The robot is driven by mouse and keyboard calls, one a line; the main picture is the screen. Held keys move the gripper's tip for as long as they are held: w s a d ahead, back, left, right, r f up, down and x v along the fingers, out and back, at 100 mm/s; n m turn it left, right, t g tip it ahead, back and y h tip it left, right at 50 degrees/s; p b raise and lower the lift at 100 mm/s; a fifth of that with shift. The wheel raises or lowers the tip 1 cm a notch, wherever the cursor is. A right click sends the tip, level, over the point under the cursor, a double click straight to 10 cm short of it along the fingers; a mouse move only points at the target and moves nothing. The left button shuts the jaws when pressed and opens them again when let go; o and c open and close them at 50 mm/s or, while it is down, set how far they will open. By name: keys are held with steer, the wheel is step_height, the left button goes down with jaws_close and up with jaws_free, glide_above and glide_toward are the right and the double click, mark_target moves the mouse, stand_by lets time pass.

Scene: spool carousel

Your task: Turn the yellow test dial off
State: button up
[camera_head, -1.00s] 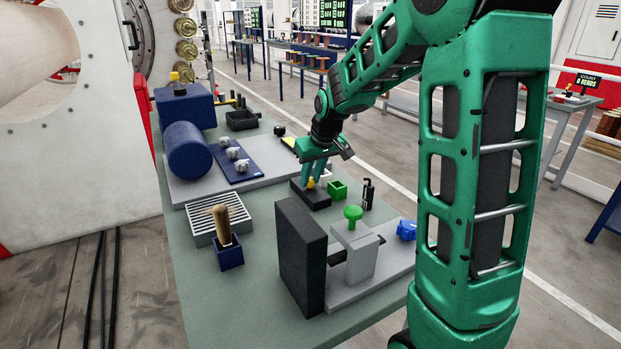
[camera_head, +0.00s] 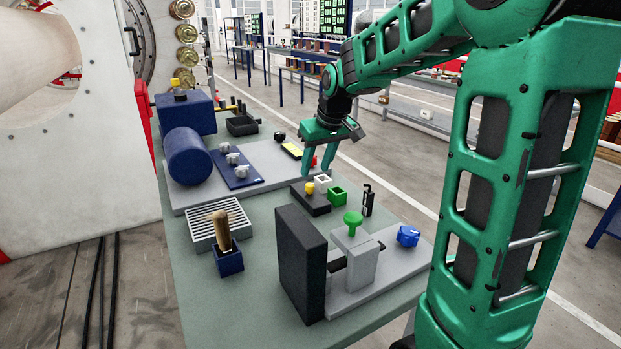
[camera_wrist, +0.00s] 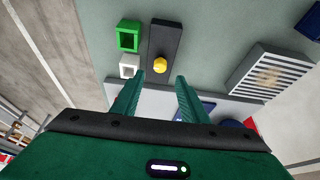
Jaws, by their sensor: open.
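A small yellow knob (camera_head: 310,188) stands on a dark block (camera_head: 318,206) on the bench. In the wrist view the yellow knob (camera_wrist: 160,64) is rounded, and which way it is turned cannot be told. Another yellow cap (camera_head: 175,82) tops the blue box at the back left; the frames do not settle which is the test dial. My gripper (camera_head: 317,171) is open and empty, fingers down, above and just behind the dark block. In the wrist view the knob lies just past the gap between the fingertips (camera_wrist: 160,79), with no contact seen.
A green open box (camera_head: 338,196) and a white open box (camera_head: 323,179) stand right beside the dark block. A slim black item (camera_head: 367,199) stands farther right. In front are a tall black panel (camera_head: 300,262) and a green-knobbed fixture (camera_head: 353,222).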

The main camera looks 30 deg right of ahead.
steer(key=shift+v, duration=1.6)
